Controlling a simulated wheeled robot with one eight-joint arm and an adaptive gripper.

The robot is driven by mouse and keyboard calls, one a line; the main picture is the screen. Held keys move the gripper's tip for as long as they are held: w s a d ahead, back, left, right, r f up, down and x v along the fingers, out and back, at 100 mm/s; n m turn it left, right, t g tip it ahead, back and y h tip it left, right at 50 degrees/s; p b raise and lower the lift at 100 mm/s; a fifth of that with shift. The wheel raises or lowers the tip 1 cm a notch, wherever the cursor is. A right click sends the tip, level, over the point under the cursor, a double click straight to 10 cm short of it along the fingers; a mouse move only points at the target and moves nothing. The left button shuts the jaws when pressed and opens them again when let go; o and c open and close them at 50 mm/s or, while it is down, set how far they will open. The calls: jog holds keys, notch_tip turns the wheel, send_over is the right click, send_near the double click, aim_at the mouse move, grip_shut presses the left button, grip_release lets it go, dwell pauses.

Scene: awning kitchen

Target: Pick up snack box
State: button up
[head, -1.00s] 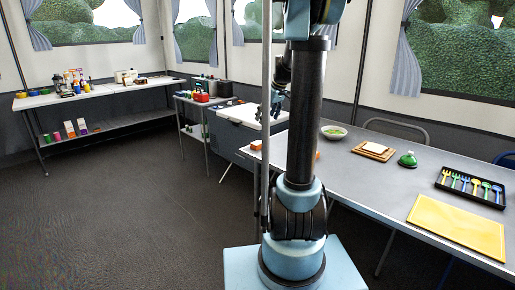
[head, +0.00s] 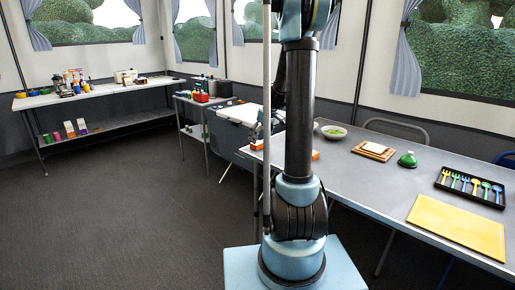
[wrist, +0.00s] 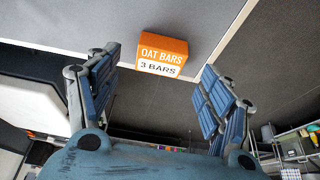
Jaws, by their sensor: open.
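The snack box is a small orange and white box (wrist: 162,54) lettered "OAT BARS 3 BARS". In the wrist view it sits at the table edge, above centre, beyond and between the spread fingers. In the head view an orange box (head: 257,145) is at the table's far left corner, partly hidden. My gripper (wrist: 160,72) is open, with a clear gap between its blue finger pads and nothing held. In the head view my gripper (head: 260,130) is just above that box, partly hidden by my arm.
The grey table (head: 370,190) also holds a bowl (head: 333,132), a board (head: 374,150), a green object (head: 407,160), a cutlery tray (head: 470,187) and a yellow mat (head: 457,225). Another orange item (head: 315,155) shows behind my arm. A white-topped unit (head: 238,115) stands behind the corner.

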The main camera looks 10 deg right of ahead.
aim_at(258, 142)
jog(key=shift+x, duration=2)
jog(key=shift+c, duration=0.3)
jog(key=c, duration=1.1)
